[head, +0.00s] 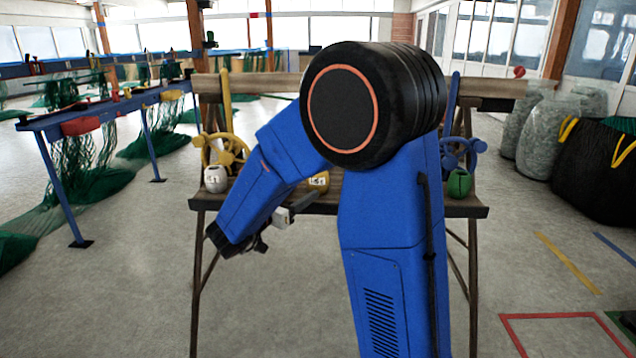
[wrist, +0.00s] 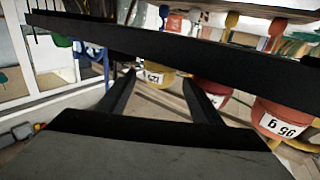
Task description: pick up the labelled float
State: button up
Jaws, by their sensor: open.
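In the head view a yellow float (head: 318,183) with a white printed label stands on the wooden bench, partly hidden by my blue arm. A whitish float (head: 215,180) with a dark mark stands at the bench's left, and a green float (head: 459,184) at its right. My gripper (head: 293,208) is at the bench's front edge, just left of and below the yellow float. In the wrist view my gripper (wrist: 159,79) is open and empty. A yellow labelled float (wrist: 157,78) shows beyond and between its fingertips, apart from them.
The wooden bench (head: 420,206) has a raised back beam (head: 270,85). A yellow handwheel (head: 226,150) and a blue one (head: 460,152) stand behind the outer floats. Red labelled objects (wrist: 280,120) show at the wrist view's right. Open floor (head: 130,290) lies to the left.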

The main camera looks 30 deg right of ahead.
aim_at(311, 184)
jog(key=shift+x, duration=3.9)
jog(key=shift+r, duration=0.15)
jog(key=c, duration=0.7)
